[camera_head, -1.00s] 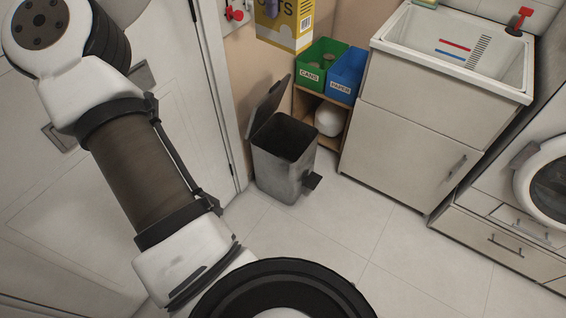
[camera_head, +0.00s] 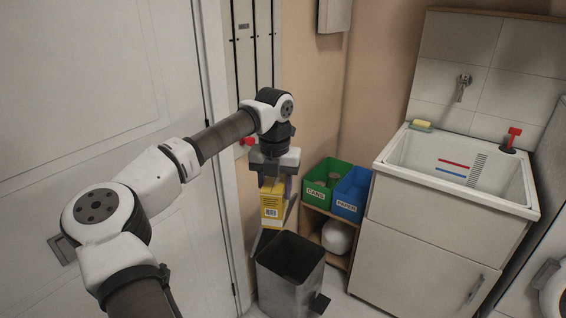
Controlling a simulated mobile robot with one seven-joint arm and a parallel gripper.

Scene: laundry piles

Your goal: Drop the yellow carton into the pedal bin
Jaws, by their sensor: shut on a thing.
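The yellow carton (camera_head: 273,207) hangs upright from my gripper (camera_head: 274,179), which is shut on its top. The carton shows a barcode on its near face. The grey metal pedal bin (camera_head: 292,285) stands on the floor below it, with its lid tilted up at the back and its dark opening showing. In the picture the carton is above the bin's rear rim, apart from the opening. The inside of the bin is too dark to make out.
A green cans box (camera_head: 317,195) and a blue paper box (camera_head: 347,206) stand on a wooden shelf right of the bin. A white sink cabinet (camera_head: 415,240) is farther right. A white door (camera_head: 100,80) is at left.

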